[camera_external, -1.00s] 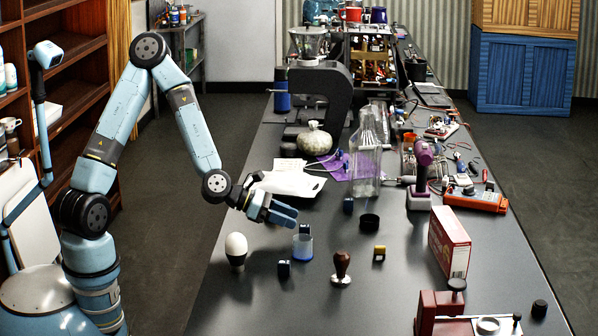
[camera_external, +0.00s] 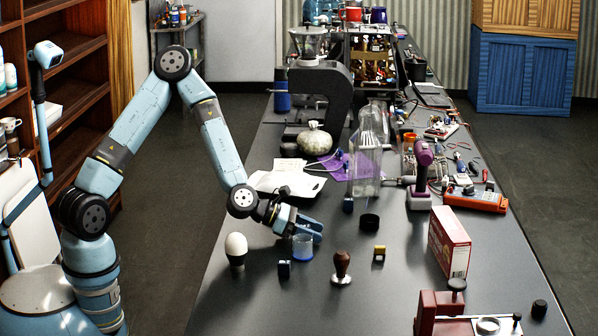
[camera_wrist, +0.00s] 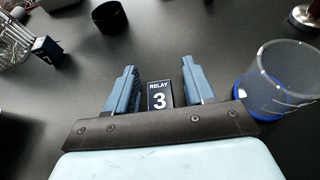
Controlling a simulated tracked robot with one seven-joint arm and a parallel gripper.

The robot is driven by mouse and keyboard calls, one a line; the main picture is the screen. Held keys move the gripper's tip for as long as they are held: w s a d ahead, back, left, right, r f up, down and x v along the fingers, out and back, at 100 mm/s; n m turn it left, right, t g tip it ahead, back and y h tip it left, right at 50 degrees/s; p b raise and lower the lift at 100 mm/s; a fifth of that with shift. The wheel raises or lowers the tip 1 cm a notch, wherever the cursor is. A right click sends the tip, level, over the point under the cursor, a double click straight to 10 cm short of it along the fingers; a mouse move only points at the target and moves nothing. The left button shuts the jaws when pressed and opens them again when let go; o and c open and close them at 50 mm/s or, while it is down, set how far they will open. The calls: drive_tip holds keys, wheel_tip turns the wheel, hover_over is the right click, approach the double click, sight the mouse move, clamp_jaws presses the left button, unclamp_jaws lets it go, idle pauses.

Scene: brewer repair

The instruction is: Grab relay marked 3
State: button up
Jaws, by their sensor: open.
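The relay marked 3 (camera_wrist: 160,96) is a small dark block with white lettering, "RELAY 3", in the wrist view. It sits between the two blue fingers of my gripper (camera_wrist: 159,68), with a visible gap on each side. My gripper is open and also shows in the external view (camera_external: 315,230), low over the table behind the blue-based clear cup (camera_external: 303,248). The relay is hidden behind the fingers in the external view. The cup (camera_wrist: 278,80) stands just right of the fingers in the wrist view.
Another dark relay-like block (camera_external: 284,269) stands near a white egg-shaped object (camera_external: 236,250). A blue block (camera_external: 348,205) and black ring (camera_external: 369,221) are farther back. A tamper (camera_external: 342,267) and yellow-topped block (camera_external: 379,253) stand to the right. Bare table lies in front.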

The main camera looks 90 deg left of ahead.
clamp_jaws()
idle(0.4)
drive_tip(key=shift+r, duration=0.1)
drive_tip(key=shift+r, duration=0.2)
wheel_tip(320, 180, up, 2)
drive_tip(key=shift+r, duration=0.2)
drive_tip(key=w+r+v, duration=0.1)
drive_tip(key=r+v, duration=0.2)
drive_tip(key=v, duration=1.3)
drive_tip(key=shift+d+r, duration=0.4)
drive_tip(key=shift+d, duration=0.15)
